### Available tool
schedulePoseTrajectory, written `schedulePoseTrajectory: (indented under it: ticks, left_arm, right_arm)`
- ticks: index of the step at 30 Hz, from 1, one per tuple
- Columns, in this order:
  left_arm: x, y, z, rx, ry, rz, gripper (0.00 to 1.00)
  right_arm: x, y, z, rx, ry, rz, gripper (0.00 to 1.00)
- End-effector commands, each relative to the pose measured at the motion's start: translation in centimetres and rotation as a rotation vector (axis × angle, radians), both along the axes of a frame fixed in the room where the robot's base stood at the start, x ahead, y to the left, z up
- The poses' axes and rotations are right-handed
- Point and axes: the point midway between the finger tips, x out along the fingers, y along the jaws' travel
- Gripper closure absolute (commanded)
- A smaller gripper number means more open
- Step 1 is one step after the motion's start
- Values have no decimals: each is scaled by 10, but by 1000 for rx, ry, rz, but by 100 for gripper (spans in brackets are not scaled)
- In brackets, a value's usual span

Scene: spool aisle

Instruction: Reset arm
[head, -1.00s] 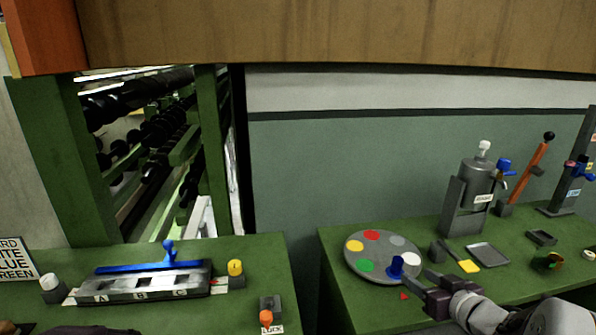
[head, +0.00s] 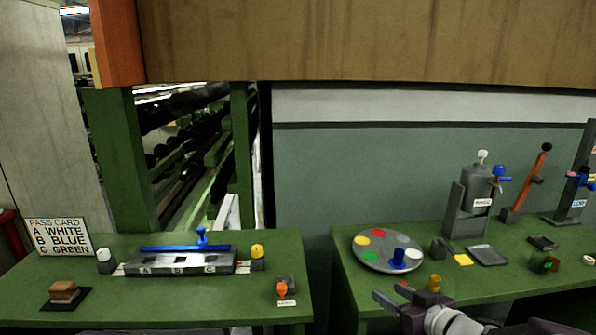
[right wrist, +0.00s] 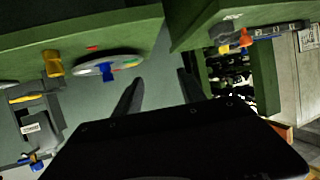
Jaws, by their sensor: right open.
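My right gripper (head: 391,292) is open and empty in front of the right bench's near edge. In the right wrist view its two dark fingers (right wrist: 158,82) stand apart with nothing between them. An orange arm with a black knob (head: 527,180) leans up to the right from a dark base at the back of the right bench. No label shows which thing is the reset arm. A round grey plate (head: 388,265) with coloured spots and a blue knob (head: 398,258) lies beyond the gripper. My left gripper is not visible.
A grey canister machine (head: 468,198), a tray (head: 487,255) and a yellow cylinder (head: 434,283) are on the right bench (head: 350,285). The left bench bears a labelled block with a blue bar (head: 185,248), an orange knob (head: 282,289) and a sign (head: 58,237). A gap separates the benches.

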Motion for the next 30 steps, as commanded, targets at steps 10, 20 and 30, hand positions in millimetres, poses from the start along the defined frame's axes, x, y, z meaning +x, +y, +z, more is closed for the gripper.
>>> schedulePoseTrajectory:
  ticks: [10,20,30]
  left_arm:
    - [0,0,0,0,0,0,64]
    - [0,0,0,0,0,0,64]
    - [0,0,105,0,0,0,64]
  right_arm:
    - [-21,44,-75,-73,318,-199,52]
    - [-169,36,-164,-134,999,-359,52]
    - [-191,38,-62,-181,1081,-295,52]
